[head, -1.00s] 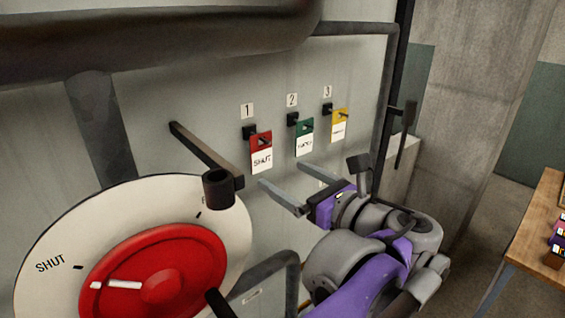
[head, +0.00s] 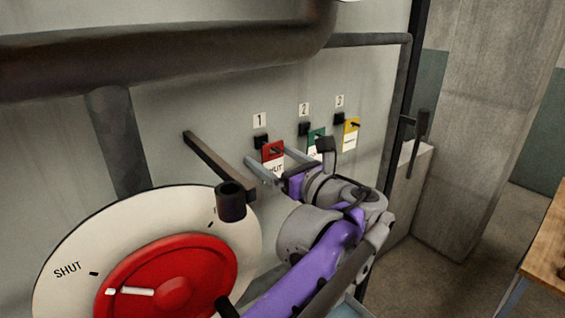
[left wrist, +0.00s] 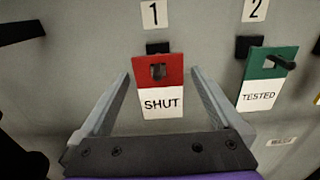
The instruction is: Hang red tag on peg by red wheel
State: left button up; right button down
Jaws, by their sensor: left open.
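The red tag (head: 272,149) has a white lower half reading SHUT and hangs on the wall peg under label 1. It also shows in the left wrist view (left wrist: 160,85). My left gripper (head: 267,156) is open, with its fingers pointing at the wall on either side of the tag. In the left wrist view the tag stands between the two fingers, with a gap on each side. The red wheel (head: 185,272) sits on a round white plate marked SHUT. A long dark bar (head: 213,160) sticks out from the wall above the wheel. My right gripper is out of view.
The green tag (head: 316,138) and yellow tag (head: 351,133) hang to the right, under labels 2 and 3. A black cylinder (head: 231,202) stands close by the dark bar's end. A thick pipe (head: 150,55) crosses above. A wooden table (head: 545,245) is at the right.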

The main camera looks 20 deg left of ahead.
aim_at(274, 157)
pick_arm(q)
jog(key=c, duration=1.5)
dwell(0.4)
jog(key=shift+r, duration=0.2)
jog(key=shift+s+d, duration=0.1)
jog(key=shift+d, duration=0.05)
dwell(0.5)
jog(key=shift+p+v, duration=0.3)
jog(key=shift+v, duration=1.2)
jog(key=shift+v, duration=3.05)
